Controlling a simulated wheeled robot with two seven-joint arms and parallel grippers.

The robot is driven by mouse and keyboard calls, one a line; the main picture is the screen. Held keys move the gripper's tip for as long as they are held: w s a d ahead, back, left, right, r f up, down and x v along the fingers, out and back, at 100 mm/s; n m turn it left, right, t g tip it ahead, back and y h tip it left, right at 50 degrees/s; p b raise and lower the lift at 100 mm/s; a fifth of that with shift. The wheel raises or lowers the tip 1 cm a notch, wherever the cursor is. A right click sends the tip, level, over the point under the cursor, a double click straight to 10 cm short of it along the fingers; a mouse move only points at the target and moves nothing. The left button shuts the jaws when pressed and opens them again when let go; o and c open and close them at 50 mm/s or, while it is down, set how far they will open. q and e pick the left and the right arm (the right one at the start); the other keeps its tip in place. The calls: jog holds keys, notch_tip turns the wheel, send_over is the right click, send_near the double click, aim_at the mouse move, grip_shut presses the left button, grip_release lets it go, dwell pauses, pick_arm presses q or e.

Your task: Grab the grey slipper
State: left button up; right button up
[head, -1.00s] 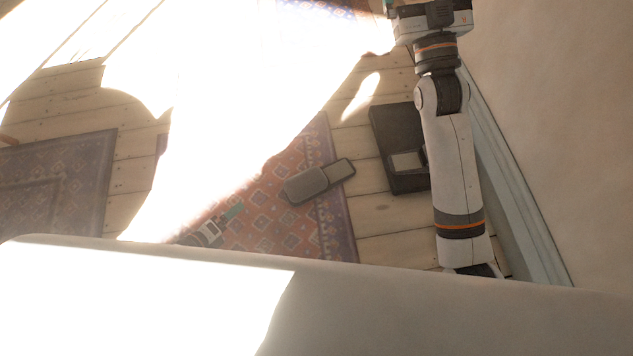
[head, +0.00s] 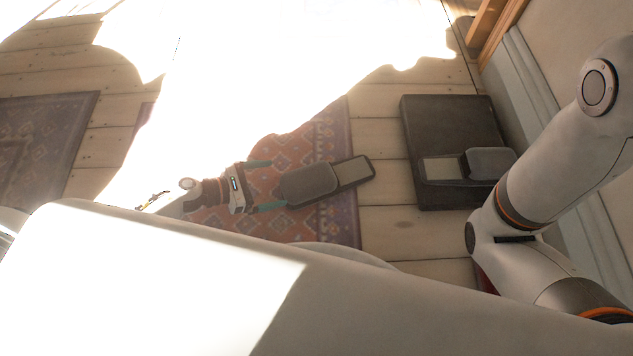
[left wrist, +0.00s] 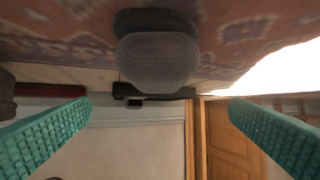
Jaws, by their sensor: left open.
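A grey slipper (head: 308,184) lies on the red patterned rug (head: 285,228), its covered toe towards my left gripper and its open heel to the right. My left gripper (head: 266,185) is open just left of the toe, with its teal fingers on either side of the toe end. In the left wrist view the slipper (left wrist: 158,60) shows above the middle between the spread fingers, with nothing held. A second grey slipper (head: 490,163) lies on a dark flat box or mat to the right. My right arm shows at the right, but its gripper is out of view.
The dark box or mat (head: 450,115) lies on the wooden floor near the wall. A wooden frame (head: 492,28) stands at the top right. Bright sunlight washes out much of the floor and rug. Bare boards lie between rug and dark mat.

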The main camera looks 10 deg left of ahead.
aim_at(303, 179)
pick_arm(q)
jog(key=b+x, duration=0.1)
jog(key=x, duration=0.2)
jog(key=shift+w+d+f, duration=0.15)
jog(key=shift+w+d, duration=0.05)
jog(key=shift+d, duration=0.05)
jog(key=b+x, duration=0.3)
jog(key=x, duration=0.2)
jog(key=shift+d, duration=0.2)
jog(key=shift+c, duration=0.3)
